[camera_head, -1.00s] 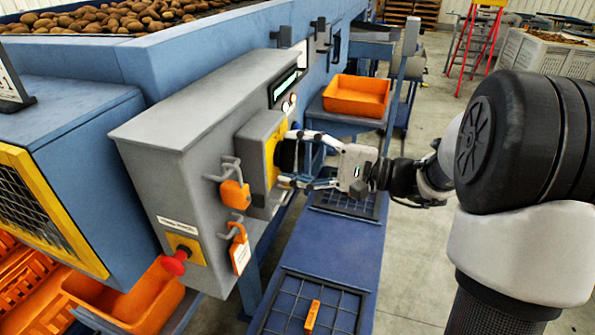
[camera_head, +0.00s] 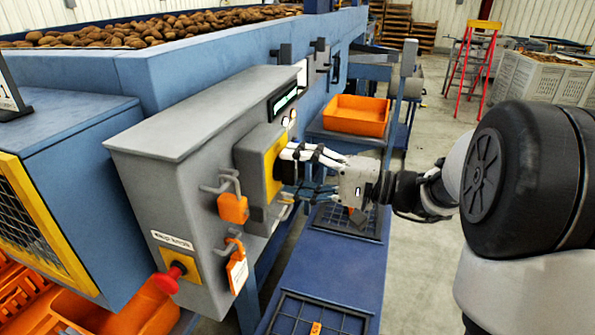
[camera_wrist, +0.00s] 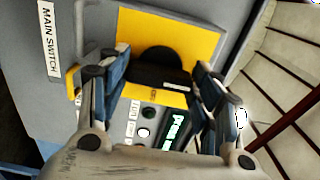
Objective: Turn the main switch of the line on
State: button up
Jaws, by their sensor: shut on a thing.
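The main switch is a black rotary knob (camera_wrist: 160,68) on a yellow plate (camera_wrist: 205,38), with a "MAIN SWITCH" label (camera_wrist: 48,38) beside it in the wrist view. The plate (camera_head: 272,168) also shows side-on in the head view, on a small grey box on the control cabinet (camera_head: 165,190). My gripper (camera_head: 290,172) is at the plate, shut on the knob, with one finger on each side of it in the wrist view (camera_wrist: 158,85). The fingers hide most of the knob in the head view. I cannot read the knob's setting.
A red mushroom button (camera_head: 167,281) is on the cabinet's lower front. An orange bin (camera_head: 356,115) stands behind my gripper. Open floor lies to the right.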

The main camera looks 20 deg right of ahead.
jog(key=o, duration=1)
jog(key=shift+o, duration=0.2)
jog(key=v, duration=1.2)
